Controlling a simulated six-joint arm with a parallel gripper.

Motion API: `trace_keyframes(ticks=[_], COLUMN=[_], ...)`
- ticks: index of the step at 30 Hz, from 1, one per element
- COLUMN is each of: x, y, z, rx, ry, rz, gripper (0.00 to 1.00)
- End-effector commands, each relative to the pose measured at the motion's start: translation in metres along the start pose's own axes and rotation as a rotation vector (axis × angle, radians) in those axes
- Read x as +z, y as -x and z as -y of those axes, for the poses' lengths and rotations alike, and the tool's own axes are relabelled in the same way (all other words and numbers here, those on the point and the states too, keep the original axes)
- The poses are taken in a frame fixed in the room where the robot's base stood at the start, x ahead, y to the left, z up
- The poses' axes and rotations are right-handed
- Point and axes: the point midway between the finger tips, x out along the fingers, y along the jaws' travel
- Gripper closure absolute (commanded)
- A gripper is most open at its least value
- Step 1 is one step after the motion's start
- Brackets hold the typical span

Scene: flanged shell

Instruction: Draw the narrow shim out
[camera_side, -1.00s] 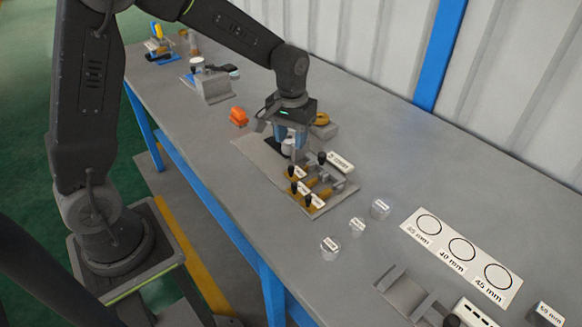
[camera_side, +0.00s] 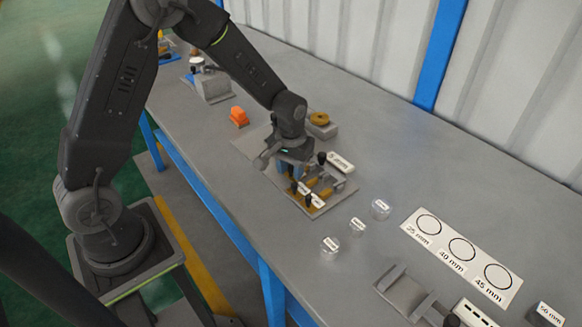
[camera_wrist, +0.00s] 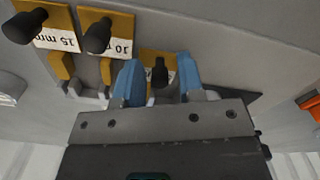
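Several brass shims with black knobs stand in the grey fixture. In the wrist view, one shim reads 15 mm (camera_wrist: 62,18) and its neighbour reads 10 mm (camera_wrist: 122,25). A third shim (camera_wrist: 149,57) has its label mostly hidden, so I cannot read its width. My gripper (camera_wrist: 158,64) is open, with its blue fingers on either side of the third shim's black knob (camera_wrist: 160,74). Gaps show between knob and fingers.
A white labelled block (camera_side: 340,162) and a black knob (camera_side: 321,157) stand close behind my gripper. An orange object (camera_side: 239,117) and a block with a yellow ring (camera_side: 319,122) are nearby. Clear cylinders (camera_side: 357,225) stand right of the fixture.

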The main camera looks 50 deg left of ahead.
Motion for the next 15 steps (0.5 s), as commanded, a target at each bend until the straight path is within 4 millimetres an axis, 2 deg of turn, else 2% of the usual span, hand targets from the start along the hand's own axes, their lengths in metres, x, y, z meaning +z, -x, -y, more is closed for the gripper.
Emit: trace_keyframes(ticks=[1,10,15], x=[0.0000,-0.0001,-0.0002], y=[0.0002,0.0004,0.0005], z=[0.0000,0.0000,0.0000], rx=[0.000,0.000,0.000], ry=[0.000,0.000,0.000], rz=[0.000,0.000,0.000], gripper=[0.69,0.98,1.00])
